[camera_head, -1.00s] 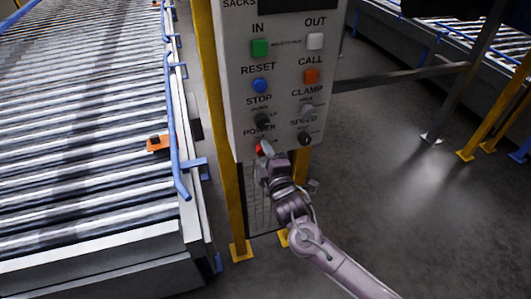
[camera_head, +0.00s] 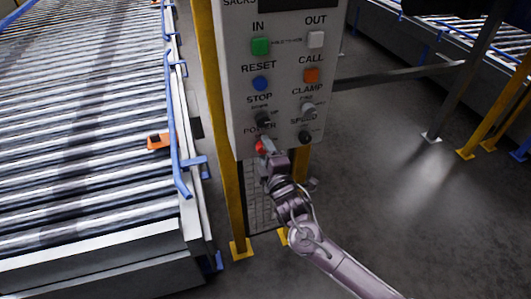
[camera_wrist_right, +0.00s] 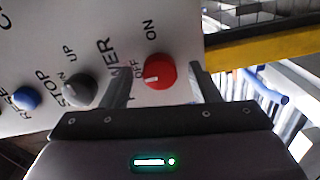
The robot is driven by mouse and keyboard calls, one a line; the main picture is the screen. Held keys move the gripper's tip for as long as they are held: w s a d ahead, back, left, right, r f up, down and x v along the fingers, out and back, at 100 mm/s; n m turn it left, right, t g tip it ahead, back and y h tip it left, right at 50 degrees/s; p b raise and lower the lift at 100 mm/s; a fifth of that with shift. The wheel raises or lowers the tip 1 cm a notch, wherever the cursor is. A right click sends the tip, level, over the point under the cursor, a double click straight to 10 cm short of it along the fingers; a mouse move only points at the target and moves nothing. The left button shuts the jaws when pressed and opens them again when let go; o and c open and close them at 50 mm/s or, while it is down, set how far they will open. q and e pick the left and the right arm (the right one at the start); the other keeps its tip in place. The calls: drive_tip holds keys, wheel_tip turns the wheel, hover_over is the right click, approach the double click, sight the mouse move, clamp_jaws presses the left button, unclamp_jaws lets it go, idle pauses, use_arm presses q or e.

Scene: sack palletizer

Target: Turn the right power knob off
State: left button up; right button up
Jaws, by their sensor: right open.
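The red power knob (camera_head: 260,147) sits at the bottom left of the grey control panel (camera_head: 285,58), partly hidden by my right gripper (camera_head: 269,146). In the right wrist view the red knob (camera_wrist_right: 160,71) lies between the two spread fingers of my right gripper (camera_wrist_right: 162,84), with a visible gap to each finger. Its white mark is on the knob's lower part in that view, near the OFF lettering; ON is printed above. I cannot tell exactly which position it is in. My left gripper is not in view.
Just above the power knob is a dark selector knob (camera_head: 263,118), also in the wrist view (camera_wrist_right: 80,88). A speed knob (camera_head: 305,137) is to its right. A roller conveyor (camera_head: 90,130) with a blue rail (camera_head: 176,130) stands left of the panel.

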drive_tip(key=b+v, duration=0.1)
drive_tip(key=v, duration=0.7)
drive_tip(key=shift+w, duration=0.1)
drive_tip(key=d+f+m+g+h, duration=0.2)
drive_tip(key=d+f, duration=0.2)
drive_tip(key=f, duration=0.5)
drive_tip(key=d+f+m+g+h, duration=0.15)
drive_tip(key=d+f, duration=0.25)
drive_tip(key=f, duration=0.6)
drive_tip(key=s+d+f+m+g+h, duration=0.1)
drive_tip(key=s+d+f+m+g, duration=0.2)
drive_tip(key=f, duration=0.5)
drive_tip(key=s+d+f+m+g, duration=0.1)
drive_tip(key=s+d+f+m, duration=0.15)
drive_tip(key=s+f, duration=0.4)
drive_tip(key=s+d+f+m+g+h, duration=0.1)
drive_tip(key=s+d+f+m+g, duration=0.15)
drive_tip(key=s+f, duration=0.45)
drive_tip(key=s+d+f+m+g, duration=0.1)
drive_tip(key=s+d+f, duration=0.2)
drive_tip(key=s+f, duration=0.35)
drive_tip(key=s+f+m+g, duration=0.2)
drive_tip(key=s+f, duration=0.2)
drive_tip(key=s, duration=0.6)
drive_tip(key=s+d+f+m+g, duration=0.1)
drive_tip(key=s+f+m+g, duration=0.1)
drive_tip(key=s, duration=0.9)
drive_tip(key=shift+s+d+f+m+g, duration=0.15)
drive_tip(key=shift+s+f+m+g, duration=0.15)
drive_tip(key=shift+f+m, duration=0.45)
